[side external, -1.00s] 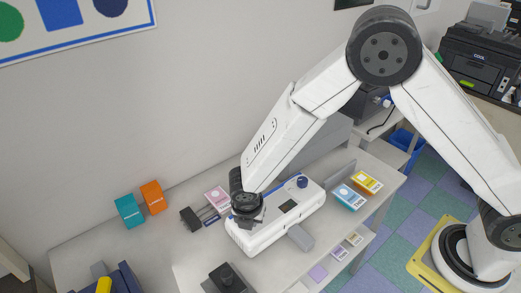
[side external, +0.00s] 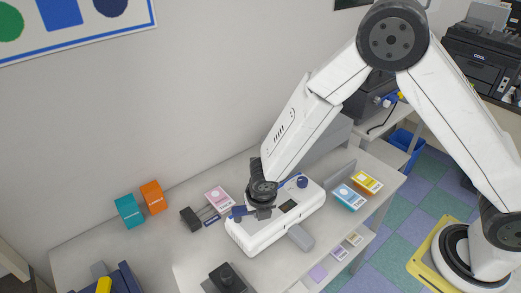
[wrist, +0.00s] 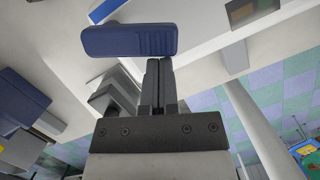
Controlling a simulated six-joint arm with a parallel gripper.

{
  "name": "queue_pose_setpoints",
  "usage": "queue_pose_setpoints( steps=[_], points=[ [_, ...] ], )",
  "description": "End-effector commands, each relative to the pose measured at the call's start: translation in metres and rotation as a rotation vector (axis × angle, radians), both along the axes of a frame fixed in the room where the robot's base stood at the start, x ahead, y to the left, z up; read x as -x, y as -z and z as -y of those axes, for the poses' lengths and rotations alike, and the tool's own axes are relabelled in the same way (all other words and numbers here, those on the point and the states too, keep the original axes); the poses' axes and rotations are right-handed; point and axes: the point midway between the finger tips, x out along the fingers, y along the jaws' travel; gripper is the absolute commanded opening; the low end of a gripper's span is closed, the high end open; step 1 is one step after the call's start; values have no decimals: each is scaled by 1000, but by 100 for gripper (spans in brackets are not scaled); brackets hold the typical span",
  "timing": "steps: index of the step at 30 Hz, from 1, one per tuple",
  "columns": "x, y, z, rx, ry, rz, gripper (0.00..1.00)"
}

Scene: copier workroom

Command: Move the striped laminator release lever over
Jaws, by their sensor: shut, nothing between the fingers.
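The white laminator (side external: 277,226) stands on the bench, with a small dark display and a blue knob (side external: 302,182) on top. A dark blue piece (side external: 238,212) shows at its left end. The wrist view shows a dark blue ribbed handle (wrist: 130,41) just beyond my fingertips; it looks like the lever's grip, but I see no clear stripes. My gripper (side external: 264,213) is shut and empty above the laminator's left half, right of the blue piece. In the wrist view my gripper (wrist: 158,62) ends at the handle's near edge; I cannot tell if they touch.
A pink-labelled pack (side external: 218,198) and a dark block (side external: 190,219) lie left of the laminator. Teal (side external: 129,211) and orange (side external: 153,196) boxes stand further left. Blue and yellow-orange packs (side external: 367,182) lie to the right. A black device (side external: 227,278) sits in front.

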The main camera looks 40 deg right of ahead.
Motion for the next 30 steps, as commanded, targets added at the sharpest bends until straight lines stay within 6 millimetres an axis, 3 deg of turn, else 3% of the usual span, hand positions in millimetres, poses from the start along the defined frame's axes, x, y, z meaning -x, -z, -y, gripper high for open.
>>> queue_pose_setpoints(
  steps=[8,30],
  points=[
    [-7,0,9,-1,-180,1,0],
    [-19,0,18,0,-172,0,0]
  ],
)
